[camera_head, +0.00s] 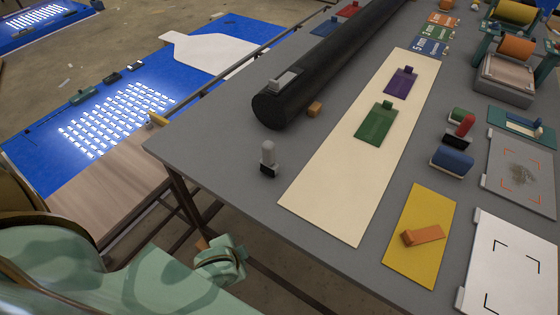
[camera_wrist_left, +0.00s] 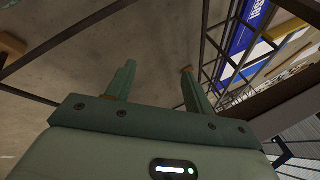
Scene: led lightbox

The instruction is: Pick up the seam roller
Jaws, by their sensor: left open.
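I cannot tell for sure which thing is the seam roller. A small grey upright piece with a rounded top and black base (camera_head: 268,156) stands near the left edge of the grey table. My left gripper (camera_head: 220,258) is below and in front of the table's left edge, apart from all of these. In the left wrist view its two fingers (camera_wrist_left: 155,85) are spread with nothing between them. My right gripper is not in view.
The grey table (camera_head: 210,145) holds a long black roll (camera_head: 330,62), a cream strip (camera_head: 330,185) with green and purple tools, and a yellow board (camera_head: 415,205) with an orange block. A blue lit table (camera_head: 40,150) stands at left. Table legs and bars are near my left gripper.

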